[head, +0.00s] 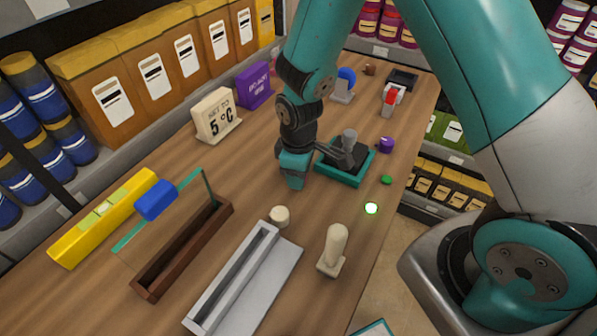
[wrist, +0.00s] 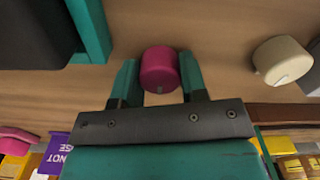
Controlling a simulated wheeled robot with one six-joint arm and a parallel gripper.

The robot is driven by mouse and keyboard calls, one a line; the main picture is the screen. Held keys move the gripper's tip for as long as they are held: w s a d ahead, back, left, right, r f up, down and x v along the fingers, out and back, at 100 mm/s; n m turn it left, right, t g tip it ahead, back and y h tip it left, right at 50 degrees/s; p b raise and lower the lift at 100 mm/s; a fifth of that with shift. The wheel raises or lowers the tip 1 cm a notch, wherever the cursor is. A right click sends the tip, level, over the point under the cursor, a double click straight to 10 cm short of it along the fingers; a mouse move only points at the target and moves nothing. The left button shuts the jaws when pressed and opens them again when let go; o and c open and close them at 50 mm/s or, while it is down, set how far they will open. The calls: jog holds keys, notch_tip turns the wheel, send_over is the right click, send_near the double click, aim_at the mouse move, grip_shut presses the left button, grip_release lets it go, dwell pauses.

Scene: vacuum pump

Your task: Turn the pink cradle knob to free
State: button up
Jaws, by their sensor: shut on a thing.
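The pink knob (wrist: 159,68) is a short round cylinder on the wooden table in the wrist view, with a small grey mark on the rim facing my gripper. My gripper (wrist: 158,78) is shut on it, one teal finger at each side. In the head view my gripper (head: 292,180) points down at the table, left of the teal tray, and hides the pink knob. Which setting the knob is at cannot be told.
A teal-edged tray (head: 338,179) with a dark device stands right of my gripper. Nearer are a cream knob (head: 279,215), a grey channel (head: 238,280), a brown trough (head: 185,250) and a cream handle (head: 334,245). A "SET TO 5 °C" sign (head: 216,116) stands behind left.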

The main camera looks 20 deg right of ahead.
jog(key=shift+r, duration=0.1)
jog(key=o, duration=0.9)
notch_tip(320, 180, up, 17)
jog(key=shift+r+b, duration=0.2)
jog(key=shift+b, duration=0.45)
jog(key=shift+s, duration=0.1)
